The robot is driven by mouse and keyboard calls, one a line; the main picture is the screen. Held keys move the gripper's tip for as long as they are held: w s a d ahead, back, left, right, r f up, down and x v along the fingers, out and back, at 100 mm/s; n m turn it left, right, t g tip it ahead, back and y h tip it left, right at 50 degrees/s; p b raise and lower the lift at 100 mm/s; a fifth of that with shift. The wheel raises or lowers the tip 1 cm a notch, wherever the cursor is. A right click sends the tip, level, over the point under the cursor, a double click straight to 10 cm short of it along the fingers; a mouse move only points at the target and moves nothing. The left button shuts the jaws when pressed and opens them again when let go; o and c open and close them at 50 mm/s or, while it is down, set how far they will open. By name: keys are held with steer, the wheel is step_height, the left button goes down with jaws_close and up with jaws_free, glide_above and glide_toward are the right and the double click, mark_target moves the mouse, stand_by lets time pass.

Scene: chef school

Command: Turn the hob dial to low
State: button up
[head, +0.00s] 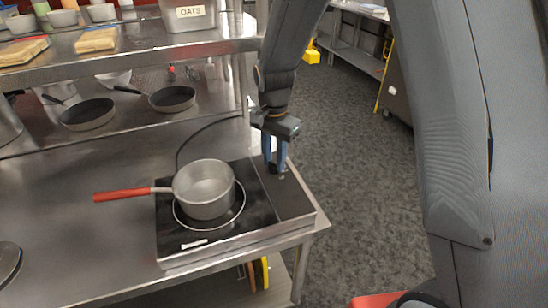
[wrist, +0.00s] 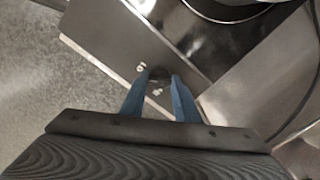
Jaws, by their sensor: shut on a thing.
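The hob (head: 260,222) is a black-topped portable unit on the steel counter. A steel saucepan (head: 204,188) with a red handle stands on its ring. The hob dial (wrist: 159,74) is a small dark knob on the hob's panel, with small white marks beside it in the wrist view. My gripper (head: 275,168) points down at the far right part of the hob. Its blue fingers, also in the wrist view (wrist: 159,80), are shut on the dial from both sides. The fingers partly hide the dial, and I cannot read its setting.
A steel shelf unit (head: 140,55) stands behind the counter (head: 70,225), with dark pans (head: 172,98) on its lower shelf and an oats bin (head: 188,14) above. A cable runs behind the hob. Open grey floor (head: 350,180) lies to the right.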

mark_target(274, 163)
steer(key=shift+m, duration=1.2)
steer(key=o, duration=1)
steer(key=shift+o, duration=0.2)
steer(key=shift+r+b, duration=1.1)
steer(key=shift+r, duration=2.85)
